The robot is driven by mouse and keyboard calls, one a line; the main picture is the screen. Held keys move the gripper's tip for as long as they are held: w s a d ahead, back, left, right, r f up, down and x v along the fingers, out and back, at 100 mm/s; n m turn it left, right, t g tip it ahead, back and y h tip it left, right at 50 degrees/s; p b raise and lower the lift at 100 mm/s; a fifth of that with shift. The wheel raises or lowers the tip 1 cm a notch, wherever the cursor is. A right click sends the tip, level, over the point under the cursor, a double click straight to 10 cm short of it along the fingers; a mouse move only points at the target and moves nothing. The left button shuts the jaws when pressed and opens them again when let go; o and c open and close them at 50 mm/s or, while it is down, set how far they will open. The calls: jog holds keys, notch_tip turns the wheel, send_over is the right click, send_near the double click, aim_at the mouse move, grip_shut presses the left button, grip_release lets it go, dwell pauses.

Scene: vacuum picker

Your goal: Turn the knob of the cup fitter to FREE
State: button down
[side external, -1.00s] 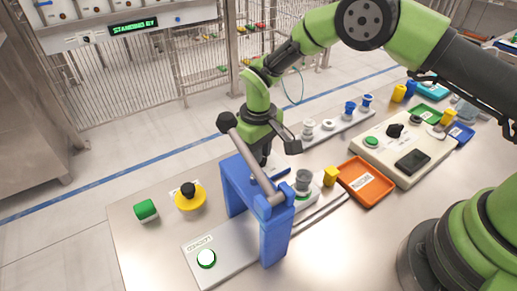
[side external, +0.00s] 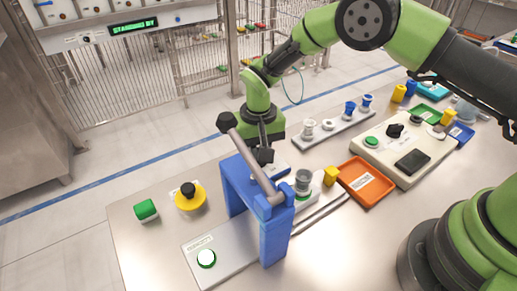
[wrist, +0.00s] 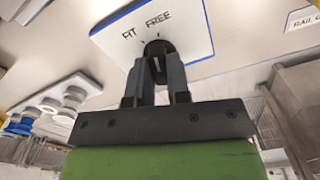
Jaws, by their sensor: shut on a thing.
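The knob (wrist: 158,48) is black and round. In the wrist view it sits on a white plate (wrist: 112,38) with a blue edge, below the printed words FIT and FREE. My gripper (wrist: 158,62) has its two fingers shut on the knob's sides. A pale mark shows between the fingers; which word the knob points to I cannot tell. In the side view my gripper (side external: 262,155) is low behind the blue frame of the cup fitter (side external: 240,185), and the knob is hidden there. The frame carries a grey lever with a black ball end (side external: 225,122).
A grey cup (side external: 303,182) stands beside the blue frame, with a yellow block (side external: 331,176) and an orange tray (side external: 365,182) to its right. A cup rail (side external: 335,128) stands behind.

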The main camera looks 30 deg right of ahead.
jog(key=c, duration=1.1)
grip_release()
notch_tip(320, 180, up, 10)
jog(key=shift+r, duration=0.1)
jog(key=s+d+r+t+y, duration=0.1)
jog(key=s+d+r+t, duration=0.15)
jog(key=s+r, duration=0.4)
jog(key=s+d+r+t+y, duration=0.1)
jog(key=s+d+r, duration=0.25)
jog(key=r, duration=0.65)
jog(key=s+d+t, duration=0.1)
jog(key=s, duration=0.3)
jog(key=s+d+r+t, duration=0.1)
jog(key=s, duration=0.4)
jog(key=s+d+t, duration=0.1)
jog(key=s, duration=0.4)
jog(key=shift+s+d+r+m+t, duration=0.25)
jog(key=shift+d+r+m+t, duration=0.1)
jog(key=shift+d+r+m, duration=0.05)
